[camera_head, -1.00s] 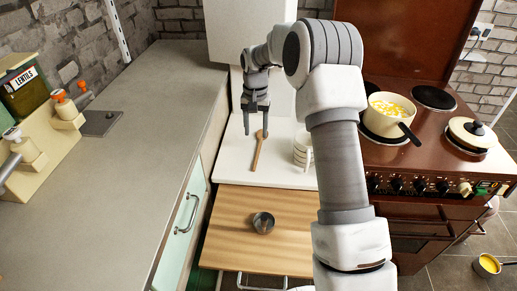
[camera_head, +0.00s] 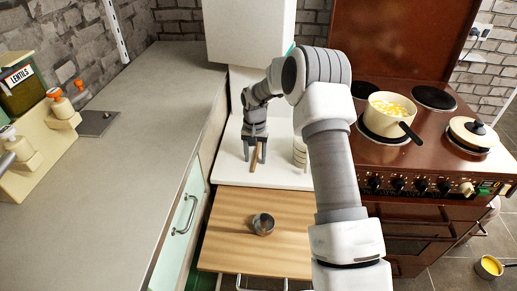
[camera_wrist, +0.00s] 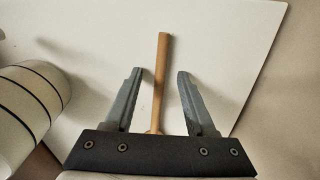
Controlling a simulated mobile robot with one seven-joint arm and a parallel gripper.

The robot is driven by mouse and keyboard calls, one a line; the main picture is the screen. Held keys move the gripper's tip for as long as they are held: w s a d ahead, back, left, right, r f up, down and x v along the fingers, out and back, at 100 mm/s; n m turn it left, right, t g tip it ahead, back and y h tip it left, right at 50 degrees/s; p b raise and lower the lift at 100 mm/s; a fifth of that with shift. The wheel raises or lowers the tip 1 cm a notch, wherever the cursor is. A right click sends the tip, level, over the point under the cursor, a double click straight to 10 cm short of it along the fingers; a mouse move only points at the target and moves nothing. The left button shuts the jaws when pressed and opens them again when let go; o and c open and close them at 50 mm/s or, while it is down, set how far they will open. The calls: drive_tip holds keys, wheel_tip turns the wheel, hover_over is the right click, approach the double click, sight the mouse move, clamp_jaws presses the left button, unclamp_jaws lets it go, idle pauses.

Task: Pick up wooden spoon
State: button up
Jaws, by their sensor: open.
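The wooden spoon (camera_head: 253,161) lies on the white surface behind the wooden board; my gripper covers part of it in the head view. In the wrist view its handle (camera_wrist: 161,70) shows between my two fingers, running up the picture, and its lower end is hidden behind the gripper's base. My gripper (camera_head: 254,160) is open, above and around the spoon's line, with a gap on both sides of the handle. The fingertips (camera_wrist: 160,73) do not touch the handle. I cannot tell the exact height of the fingers above the surface.
A small metal bowl (camera_head: 263,224) sits on the wooden board (camera_head: 225,235). The stove with a yellow-filled pot (camera_head: 390,117) is at the right.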

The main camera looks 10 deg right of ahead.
clamp_jaws()
drive_tip(key=shift+r, duration=0.15)
